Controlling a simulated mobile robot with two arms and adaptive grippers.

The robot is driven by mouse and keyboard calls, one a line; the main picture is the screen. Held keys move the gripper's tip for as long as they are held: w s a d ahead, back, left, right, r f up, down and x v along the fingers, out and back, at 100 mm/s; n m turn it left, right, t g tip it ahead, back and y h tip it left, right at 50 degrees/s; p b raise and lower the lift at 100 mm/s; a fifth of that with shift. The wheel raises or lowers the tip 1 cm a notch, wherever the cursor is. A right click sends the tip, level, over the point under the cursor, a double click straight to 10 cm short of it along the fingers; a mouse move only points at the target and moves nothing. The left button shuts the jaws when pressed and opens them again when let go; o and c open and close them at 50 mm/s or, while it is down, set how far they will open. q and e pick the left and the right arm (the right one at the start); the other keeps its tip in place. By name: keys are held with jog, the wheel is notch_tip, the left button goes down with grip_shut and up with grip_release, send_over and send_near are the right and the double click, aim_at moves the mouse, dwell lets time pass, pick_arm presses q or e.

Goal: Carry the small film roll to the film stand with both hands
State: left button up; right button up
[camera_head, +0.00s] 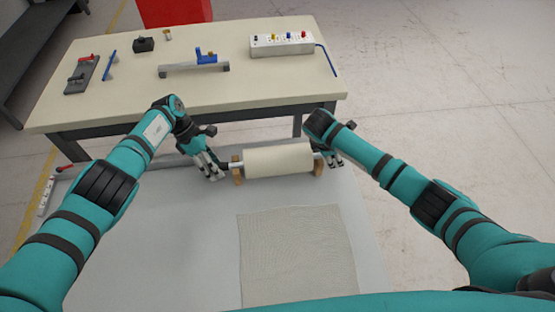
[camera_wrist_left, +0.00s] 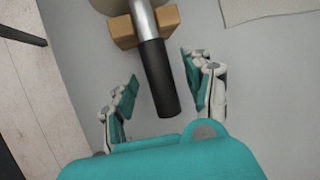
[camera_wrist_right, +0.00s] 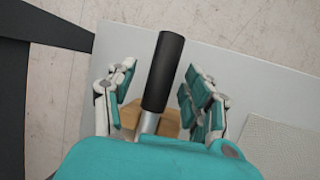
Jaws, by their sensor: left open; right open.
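The small film roll (camera_head: 279,161) is a cream cylinder with a metal rod and black end grips, resting on wooden cradle blocks (camera_head: 237,168) on the grey table. My left gripper (camera_head: 215,168) is open at the roll's left end. In the left wrist view the black grip (camera_wrist_left: 158,80) lies between its open fingers (camera_wrist_left: 160,92). My right gripper (camera_head: 334,161) is open at the right end. In the right wrist view the other black grip (camera_wrist_right: 164,75) lies between its open fingers (camera_wrist_right: 156,95). I cannot pick out the film stand with certainty.
A mesh sheet (camera_head: 297,255) lies on the near grey table (camera_head: 180,250). The cream workbench (camera_head: 130,95) behind holds a grey bar with a blue bracket (camera_head: 195,68), a power strip (camera_head: 283,44) and small tools. A red box (camera_head: 175,10) stands behind it.

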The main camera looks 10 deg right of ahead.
pick_arm(q)
jog(key=shift+s+d+f, duration=0.15)
jog(key=shift+d+f, duration=0.05)
jog(key=shift+f, duration=0.2)
pick_arm(e)
jog(key=shift+w+d+f, duration=0.1)
jog(key=shift+d+f, duration=0.05)
jog(key=shift+f, duration=0.25)
pick_arm(q)
grip_shut()
pick_arm(e)
grip_shut()
pick_arm(q)
jog(key=shift+r, duration=0.1)
pick_arm(e)
jog(key=shift+w+r, duration=0.1)
jog(key=shift+r, duration=0.05)
